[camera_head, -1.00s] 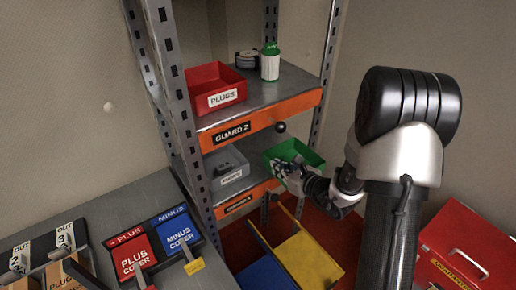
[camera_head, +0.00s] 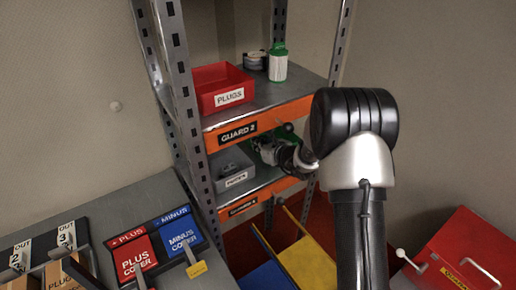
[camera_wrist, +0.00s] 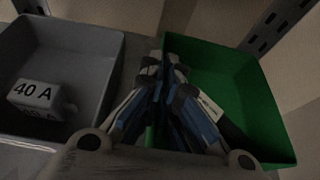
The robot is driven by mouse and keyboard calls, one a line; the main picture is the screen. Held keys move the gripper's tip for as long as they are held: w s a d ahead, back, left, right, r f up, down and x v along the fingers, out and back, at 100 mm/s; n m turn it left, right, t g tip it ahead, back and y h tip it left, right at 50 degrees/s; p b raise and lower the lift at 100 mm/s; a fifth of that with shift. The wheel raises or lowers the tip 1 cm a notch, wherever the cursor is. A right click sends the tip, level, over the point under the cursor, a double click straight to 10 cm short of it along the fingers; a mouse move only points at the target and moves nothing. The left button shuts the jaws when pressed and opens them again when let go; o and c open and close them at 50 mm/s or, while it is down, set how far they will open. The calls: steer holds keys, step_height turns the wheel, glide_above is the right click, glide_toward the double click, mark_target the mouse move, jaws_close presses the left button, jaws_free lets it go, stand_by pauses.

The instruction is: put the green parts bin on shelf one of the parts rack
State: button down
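The green parts bin (camera_wrist: 232,85) fills the right of the wrist view and looks empty where I can see inside. My gripper (camera_wrist: 166,66) is at its left wall, with the two fingers close together on either side of that wall, shut on it. In the head view my gripper (camera_head: 268,148) reaches into the lower shelf and hides most of the green bin. The parts rack (camera_head: 180,95) has this lower shelf (camera_head: 262,196) below the one labelled GUARD 2. The lower shelf's own label is too small to read. I cannot tell whether the bin rests on the shelf.
A grey bin (camera_head: 232,172) with a block marked 40 A (camera_wrist: 42,98) stands left of the green bin. The GUARD 2 shelf (camera_head: 262,122) above holds a red PLUGS bin (camera_head: 222,90) and a green-topped container (camera_head: 278,65). Rack posts flank the opening.

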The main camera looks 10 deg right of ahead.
steer(key=shift+f+b, duration=0.3)
steer(key=shift+f, duration=0.4)
steer(key=shift+f, duration=0.1)
steer(key=shift+f, duration=0.1)
steer(key=c, duration=1.8)
jaws_free()
